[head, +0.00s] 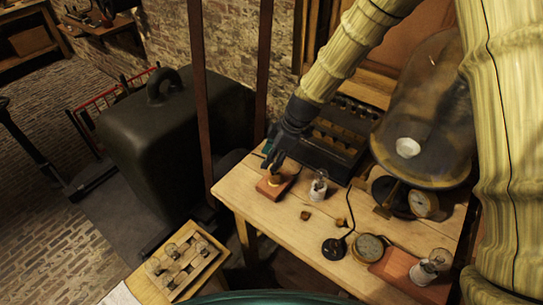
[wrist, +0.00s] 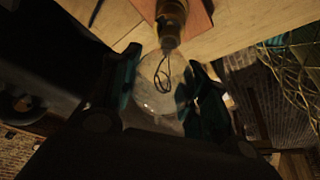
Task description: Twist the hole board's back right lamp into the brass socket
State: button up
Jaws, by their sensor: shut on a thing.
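My gripper (head: 272,165) is at the back left of the wooden table, directly above the brass socket (head: 274,180) on its red-brown base (head: 268,190). In the wrist view my gripper (wrist: 160,90) is shut on a clear glass lamp (wrist: 158,88) with a dark looped filament. The lamp's neck meets a brass part (wrist: 172,22) over the reddish base (wrist: 200,12). I cannot tell how deep the lamp's cap sits in the socket. The hole board (head: 160,284), with several lamps, lies on a low stand at the lower left.
The table's front left is clear.

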jog(key=shift+s+r, duration=0.3)
jog(key=shift+s, duration=0.1)
jog(key=shift+w+f, duration=0.2)
jog(key=shift+w, duration=0.15)
jog(key=shift+r, duration=0.1)
jog(key=shift+w, duration=0.4)
jog(key=shift+s, duration=0.15)
jog(key=shift+f+b, duration=1)
jog(key=shift+f, duration=0.35)
dwell(1.4)
jog(key=shift+s, duration=0.1)
